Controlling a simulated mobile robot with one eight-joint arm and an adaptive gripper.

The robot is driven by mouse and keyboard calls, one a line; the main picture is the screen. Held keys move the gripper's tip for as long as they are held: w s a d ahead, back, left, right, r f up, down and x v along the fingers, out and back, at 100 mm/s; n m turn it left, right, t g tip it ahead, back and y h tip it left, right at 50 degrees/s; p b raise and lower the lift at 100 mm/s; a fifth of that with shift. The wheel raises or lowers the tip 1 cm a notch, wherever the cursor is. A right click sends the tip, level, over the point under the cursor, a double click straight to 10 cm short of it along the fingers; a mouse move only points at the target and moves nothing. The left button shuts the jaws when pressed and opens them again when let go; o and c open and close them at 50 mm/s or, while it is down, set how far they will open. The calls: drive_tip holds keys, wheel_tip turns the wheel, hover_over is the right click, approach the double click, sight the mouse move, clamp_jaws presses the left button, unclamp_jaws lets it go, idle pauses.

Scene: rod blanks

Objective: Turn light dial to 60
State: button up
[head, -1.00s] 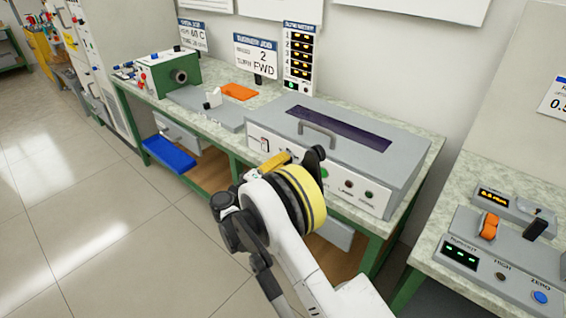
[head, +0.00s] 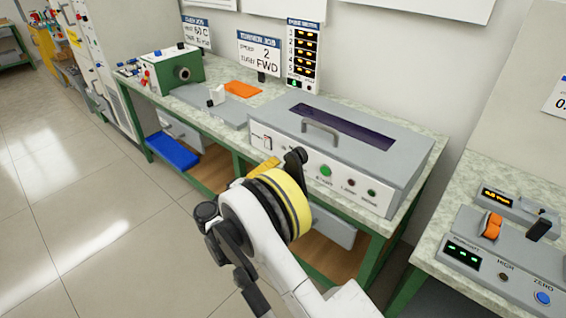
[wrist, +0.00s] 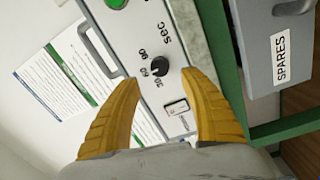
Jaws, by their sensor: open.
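The light dial (wrist: 159,66) is a small black round knob on the pale front panel of the grey box (head: 405,165). In the wrist view, the marks 30, 60 and 90 and the word "sec" stand around it. I cannot tell clearly which mark it points at. My gripper (wrist: 160,79) is open, its two yellow fingers to either side of the dial in that view, with nothing between them. I see no contact with the dial. In the head view my gripper (head: 268,165) is in front of the box's panel, and the dial is hidden behind my arm.
A rocker switch (wrist: 177,107) is close to the dial. A green button (head: 325,171) is farther along the panel. A drawer labelled SPARES (wrist: 280,60) lies below the bench edge. A handle (head: 320,132) tops the box. Another bench with controls (head: 520,250) stands at right.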

drive_tip(key=v, duration=0.5)
drive_tip(key=shift+s+a, duration=0.2)
drive_tip(key=shift+s, duration=0.1)
drive_tip(key=d+r+g+y, duration=0.1)
drive_tip(key=d+r, duration=0.2)
drive_tip(key=d, duration=0.2)
drive_tip(key=d+r+g+y, duration=0.1)
drive_tip(key=d+r+g, duration=0.1)
drive_tip(key=d+r, duration=0.2)
drive_tip(key=d+r+m+g+y, duration=0.1)
drive_tip(key=d+r, duration=0.3)
drive_tip(key=d, duration=0.4)
drive_tip(key=shift+w+r+g, duration=0.25)
drive_tip(key=shift+w+g, duration=0.05)
drive_tip(key=shift+g, duration=0.2)
drive_tip(key=s+d+r+m+g+y, duration=0.1)
drive_tip(key=s+d+r+m+y, duration=0.15)
drive_tip(key=s+d, duration=0.5)
drive_tip(key=s+d+r+m+g+y, duration=0.1)
drive_tip(key=s+d+r+g+y, duration=0.3)
drive_tip(key=s, duration=0.6)
drive_tip(key=s+f+m+t+y, duration=0.2)
drive_tip(key=s+f+t, duration=0.1)
drive_tip(key=s, duration=1)
drive_tip(key=shift+d+f, duration=0.45)
drive_tip(key=shift+f, duration=0.15)
